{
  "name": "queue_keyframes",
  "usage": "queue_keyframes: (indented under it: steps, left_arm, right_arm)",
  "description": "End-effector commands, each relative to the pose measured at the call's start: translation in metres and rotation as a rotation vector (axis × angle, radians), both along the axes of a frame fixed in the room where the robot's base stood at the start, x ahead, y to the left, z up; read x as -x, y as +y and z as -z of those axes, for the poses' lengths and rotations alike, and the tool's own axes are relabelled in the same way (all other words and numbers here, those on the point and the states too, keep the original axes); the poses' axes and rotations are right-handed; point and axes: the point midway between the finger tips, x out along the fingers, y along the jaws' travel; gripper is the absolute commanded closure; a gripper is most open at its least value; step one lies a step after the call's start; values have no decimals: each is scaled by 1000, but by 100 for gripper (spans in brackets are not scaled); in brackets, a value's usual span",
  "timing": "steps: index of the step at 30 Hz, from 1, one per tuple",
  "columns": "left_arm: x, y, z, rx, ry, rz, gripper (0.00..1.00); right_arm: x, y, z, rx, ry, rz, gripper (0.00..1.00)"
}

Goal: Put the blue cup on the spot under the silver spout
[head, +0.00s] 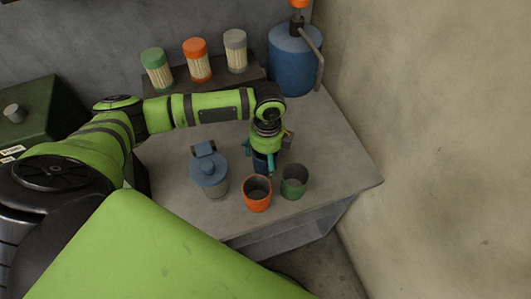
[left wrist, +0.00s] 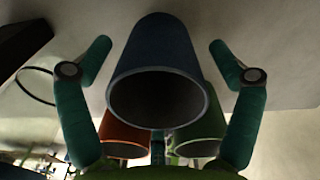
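The blue cup (head: 260,167) stands on the grey counter, mostly hidden under my left gripper (head: 262,158) in the head view. In the left wrist view the blue cup (left wrist: 157,45) fills the middle, its open rim facing the camera. The teal fingers of my left gripper (left wrist: 160,60) are spread on either side of it, with a visible gap on both sides. The silver spout (head: 319,67) sticks out from the blue tank (head: 292,68) at the counter's back right corner. I cannot make out a marked spot beneath it. My right gripper is not in view.
An orange cup (head: 257,193) and a green cup (head: 294,181) stand close in front of the blue cup. A blue-lidded jug (head: 209,172) is to its left. Several capped jars line a dark shelf (head: 180,78) behind. The counter's right side (head: 335,150) is clear.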

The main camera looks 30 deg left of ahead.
Motion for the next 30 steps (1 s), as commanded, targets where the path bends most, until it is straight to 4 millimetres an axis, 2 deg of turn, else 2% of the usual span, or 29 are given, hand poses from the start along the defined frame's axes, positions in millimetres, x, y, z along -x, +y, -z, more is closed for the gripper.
queue_keyframes:
  steps: [1,4,5,8,9,17,30]
  left_arm:
    - [0,0,0,0,0,0,28]
    - [0,0,0,0,0,0,68]
    - [0,0,0,0,0,0,73]
    - [0,0,0,0,0,0,73]
    - [0,0,0,1,1,0,79]
    - [0,0,-7,1,-1,0,79]
    - [-2,-1,-87,3,-4,-1,79]
  right_arm:
    - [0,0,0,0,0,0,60]
    - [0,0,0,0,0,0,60]
    - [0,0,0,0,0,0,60]
    - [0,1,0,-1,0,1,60]
    - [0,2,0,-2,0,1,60]
    - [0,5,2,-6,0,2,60]
    - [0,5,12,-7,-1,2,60]
